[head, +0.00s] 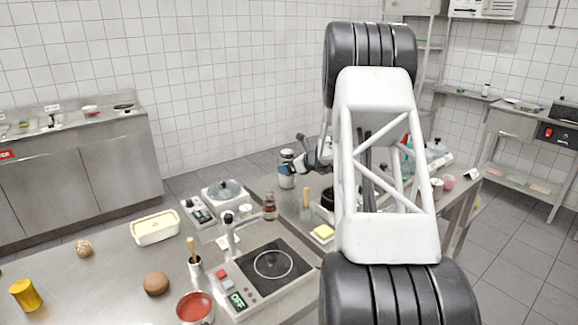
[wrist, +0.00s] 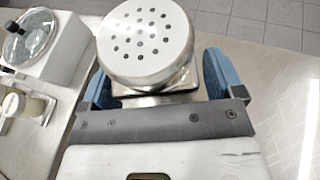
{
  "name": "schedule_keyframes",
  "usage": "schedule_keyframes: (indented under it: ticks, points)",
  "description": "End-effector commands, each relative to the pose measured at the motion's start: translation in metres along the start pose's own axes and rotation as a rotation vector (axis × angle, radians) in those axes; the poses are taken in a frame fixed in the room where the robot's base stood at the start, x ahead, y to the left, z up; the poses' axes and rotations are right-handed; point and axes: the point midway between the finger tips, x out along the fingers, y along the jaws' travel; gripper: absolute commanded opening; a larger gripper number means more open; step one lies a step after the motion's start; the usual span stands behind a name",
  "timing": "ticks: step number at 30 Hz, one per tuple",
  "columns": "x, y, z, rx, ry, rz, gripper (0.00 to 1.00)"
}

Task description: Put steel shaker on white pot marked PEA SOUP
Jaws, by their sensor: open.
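The steel shaker (wrist: 145,45), with a perforated round top, stands upright between the two blue fingers of my gripper (wrist: 160,85) in the wrist view. The fingers are open, one on each side of it; contact cannot be told. In the head view the shaker (head: 287,172) is by my gripper (head: 290,166) near the table's far edge. No PEA SOUP lettering is readable. A glass-lidded vessel (head: 227,188) sits on a white unit left of the shaker, and its lid also shows in the wrist view (wrist: 32,37). I cannot tell whether it is the named pot.
A brown bottle (head: 270,207) and a hotplate (head: 270,266) are nearer on the steel table. My arm hides much of the table's right part.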

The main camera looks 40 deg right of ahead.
Motion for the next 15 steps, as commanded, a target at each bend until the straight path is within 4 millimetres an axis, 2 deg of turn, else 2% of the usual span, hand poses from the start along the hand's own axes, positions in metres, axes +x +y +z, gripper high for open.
schedule_keyframes:
  ticks: [8, 15]
  points:
    - [-0.001, 0.0, 0.003, 0.0, 0.0, 0.0, 0.87]
    - [-0.019, -0.001, 0.003, -0.001, 0.0, -0.001, 0.87]
